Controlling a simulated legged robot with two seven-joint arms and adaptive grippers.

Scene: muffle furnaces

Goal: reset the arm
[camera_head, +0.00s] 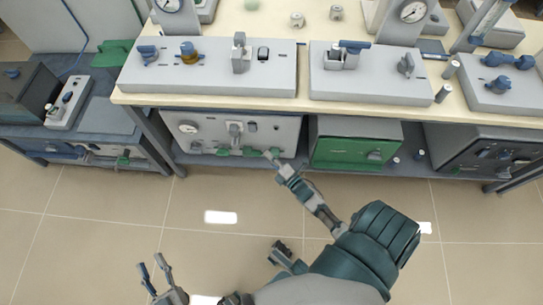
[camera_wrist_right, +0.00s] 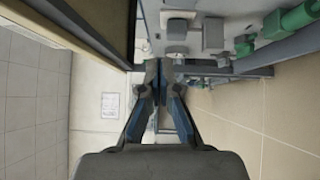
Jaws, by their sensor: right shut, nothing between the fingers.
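My right gripper (camera_head: 270,155) is at the end of the arm that reaches up the middle of the head view. It is empty, and its fingertips appear near the lower front of the grey lower unit (camera_head: 270,132) under the bench. In the right wrist view its two fingers (camera_wrist_right: 160,66) come together at the tips with nothing between them. My left gripper (camera_head: 154,267) is at the lower left of the head view, over the floor. Its two fingers are spread apart and empty.
A bench (camera_head: 145,97) carries grey control boxes (camera_head: 210,75). Under it stand a green-fronted unit (camera_head: 340,152) and a dark unit (camera_head: 485,150). A dark cabinet (camera_head: 95,125) stands at the left. The tiled floor (camera_head: 90,215) in front is clear.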

